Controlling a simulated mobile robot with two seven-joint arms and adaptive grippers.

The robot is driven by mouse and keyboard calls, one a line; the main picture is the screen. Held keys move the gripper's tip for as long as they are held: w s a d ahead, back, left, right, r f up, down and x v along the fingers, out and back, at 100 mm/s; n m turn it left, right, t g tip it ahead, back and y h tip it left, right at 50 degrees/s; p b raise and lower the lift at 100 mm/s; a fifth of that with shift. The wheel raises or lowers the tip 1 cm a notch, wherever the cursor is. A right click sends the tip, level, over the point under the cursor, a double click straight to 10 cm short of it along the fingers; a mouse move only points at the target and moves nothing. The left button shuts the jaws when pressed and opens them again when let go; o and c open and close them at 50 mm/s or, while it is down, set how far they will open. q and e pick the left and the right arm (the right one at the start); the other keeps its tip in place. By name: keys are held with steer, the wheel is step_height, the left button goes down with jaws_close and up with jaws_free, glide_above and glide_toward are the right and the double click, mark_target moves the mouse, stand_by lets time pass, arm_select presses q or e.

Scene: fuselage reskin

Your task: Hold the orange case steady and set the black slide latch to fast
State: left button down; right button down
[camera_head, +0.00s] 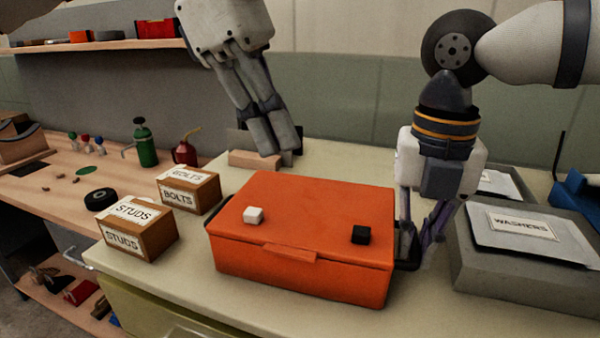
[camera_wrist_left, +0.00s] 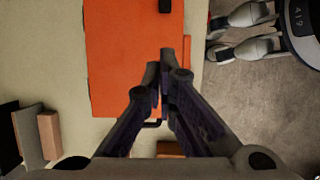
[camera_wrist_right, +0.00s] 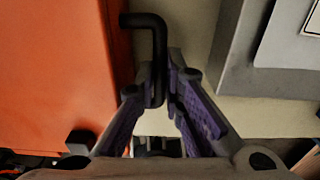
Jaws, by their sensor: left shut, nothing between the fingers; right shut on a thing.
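The closed orange case (camera_head: 300,215) sits on the light worktop. On its lid are a white slide latch (camera_head: 253,215) at left and a black slide latch (camera_head: 361,235) at right. I cannot read any fast marking. My right gripper (camera_head: 410,250) is at the case's right side, shut on a black bar handle (camera_wrist_right: 157,40) there. My left gripper (camera_head: 276,148) is shut and empty, raised above the case's back left. The left wrist view (camera_wrist_left: 166,68) shows its closed fingertips over the orange lid, away from the black latch (camera_wrist_left: 165,5).
Boxes marked studs (camera_head: 138,228) and bolts (camera_head: 188,190) stand left of the case. A grey washers container (camera_head: 530,270) stands close to the right of my right gripper. A wooden block (camera_head: 250,159) lies behind the case. The worktop's front edge is close before the case.

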mark_target(348, 234)
arm_select(q)
steer(key=x, duration=0.3)
steer(key=a+x, duration=0.1)
steer(key=x, duration=0.4)
steer(key=shift+a+f, duration=0.2)
steer(key=shift+f, duration=0.5)
steer(key=d, duration=0.3)
steer(key=shift+s+d+r, duration=0.15)
steer(key=shift+s+d, duration=0.05)
steer(key=shift+s, duration=0.1)
steer(key=shift+s+d, duration=0.1)
steer(key=shift+d, duration=0.1)
steer(key=shift+s+d, duration=0.2)
steer(key=shift+d, duration=0.7)
steer(key=shift+a, duration=0.1)
